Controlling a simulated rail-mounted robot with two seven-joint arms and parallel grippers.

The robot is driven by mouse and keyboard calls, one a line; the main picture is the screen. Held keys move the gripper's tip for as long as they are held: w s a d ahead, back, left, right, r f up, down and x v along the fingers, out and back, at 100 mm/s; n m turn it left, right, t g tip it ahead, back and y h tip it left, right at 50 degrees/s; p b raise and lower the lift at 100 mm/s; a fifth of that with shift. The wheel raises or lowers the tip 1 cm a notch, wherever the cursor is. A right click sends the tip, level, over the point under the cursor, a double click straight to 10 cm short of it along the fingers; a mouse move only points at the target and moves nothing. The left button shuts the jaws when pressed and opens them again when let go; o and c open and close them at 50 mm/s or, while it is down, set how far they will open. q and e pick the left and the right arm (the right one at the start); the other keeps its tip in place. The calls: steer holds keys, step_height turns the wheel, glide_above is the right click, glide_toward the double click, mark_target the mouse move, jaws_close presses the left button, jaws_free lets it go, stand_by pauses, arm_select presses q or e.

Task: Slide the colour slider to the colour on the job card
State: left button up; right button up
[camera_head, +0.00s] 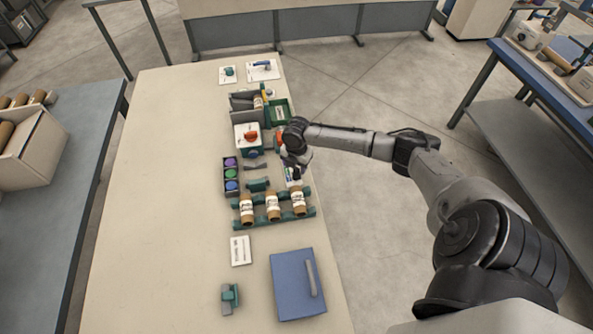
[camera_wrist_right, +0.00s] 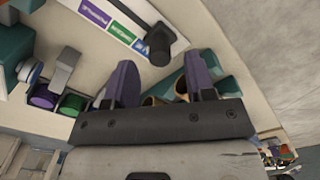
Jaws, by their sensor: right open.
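The colour slider is a pale panel with purple, green and blue labels (camera_wrist_right: 120,25). Its dark knob on a short rod (camera_wrist_right: 159,52) sits nearest the blue label. In the head view the slider panel (camera_head: 293,177) is partly hidden under my right gripper (camera_head: 291,164). In the right wrist view my right gripper (camera_wrist_right: 159,68) is open, with the knob seen between and just beyond its fingertips. I cannot tell whether they touch. A white card (camera_head: 240,251) lies on the table and may be the job card; its text is too small to read.
A rack with several brown rolls (camera_head: 272,222) stands in front of the slider. A dark tray with purple, green and blue spools (camera_head: 231,173) is to its left. A red-knobbed box (camera_head: 248,138) stands behind, and a blue case (camera_head: 296,285) lies nearer. The table's left side is clear.

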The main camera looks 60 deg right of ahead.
mark_target(297, 169)
steer(key=shift+f, duration=1.6)
steer(key=c, duration=0.4)
jaws_close()
